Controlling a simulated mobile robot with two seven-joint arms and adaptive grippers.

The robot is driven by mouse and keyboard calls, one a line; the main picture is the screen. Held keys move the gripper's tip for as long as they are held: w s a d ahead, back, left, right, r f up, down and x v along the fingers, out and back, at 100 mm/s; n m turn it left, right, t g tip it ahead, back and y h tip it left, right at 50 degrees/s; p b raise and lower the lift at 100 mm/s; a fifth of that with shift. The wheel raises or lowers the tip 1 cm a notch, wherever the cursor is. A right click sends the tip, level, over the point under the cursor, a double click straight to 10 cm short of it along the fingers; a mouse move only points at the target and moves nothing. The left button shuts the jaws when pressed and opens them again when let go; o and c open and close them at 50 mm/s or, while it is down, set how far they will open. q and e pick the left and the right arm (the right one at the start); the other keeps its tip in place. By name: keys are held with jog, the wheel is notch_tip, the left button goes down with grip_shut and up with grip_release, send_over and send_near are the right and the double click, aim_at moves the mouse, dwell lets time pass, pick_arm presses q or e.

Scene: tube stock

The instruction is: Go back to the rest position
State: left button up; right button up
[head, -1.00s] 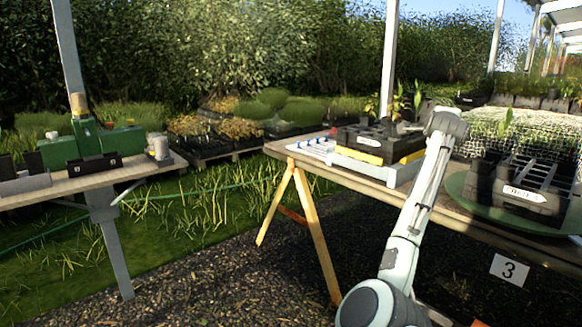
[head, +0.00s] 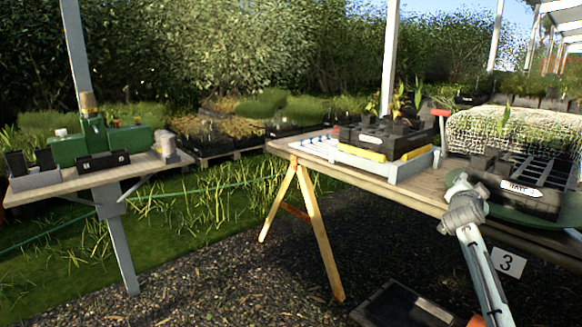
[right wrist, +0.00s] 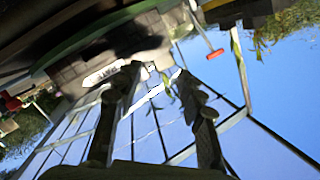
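My right gripper (head: 483,164) is in front of the black divided tray on the right of the bench, at the end of my light grey arm. In the head view its dark fingers are hard to tell from the tray. In the right wrist view its two fingers (right wrist: 158,78) stand apart, with nothing seen held between them. The black divided tray (head: 530,197) bears a white label and sits on a green round base (head: 559,216); its label also shows in the right wrist view. My left gripper is in neither view.
The wooden bench (head: 380,178) carries a grey tray (head: 405,168) with a black cell tray (head: 378,137) and yellow parts. A second bench (head: 75,187) at left holds a green machine (head: 130,138). A dark box (head: 385,303) lies on the gravel. Gravel between the benches is clear.

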jog(key=s+a+f+n+g+y, duration=0.2)
jog(key=s+f+n+g+y, duration=0.1)
jog(key=f+n, duration=0.5)
jog(key=s+a+f+n+g+y, duration=0.25)
jog(key=f+n, duration=0.45)
jog(key=f, duration=0.4)
jog(key=s+a+f+n+g+y, duration=0.1)
jog(key=s+a+f, duration=0.3)
jog(key=s+f, duration=0.35)
jog(key=s+a+f+g, duration=0.1)
jog(key=s+a+f, duration=0.2)
jog(key=s+f, duration=0.4)
jog(key=s+a+f+g, duration=0.1)
jog(key=s+f, duration=0.3)
jog(key=s, duration=0.5)
jog(key=s+a+f+g+y, duration=0.1)
jog(key=s+a+f, duration=0.3)
jog(key=s, duration=0.5)
jog(key=s+a+f+g+y, duration=0.1)
jog(key=s+a+f, duration=0.2)
jog(key=s, duration=0.6)
jog(key=shift+s+f, duration=0.3)
jog(key=shift+f, duration=0.45)
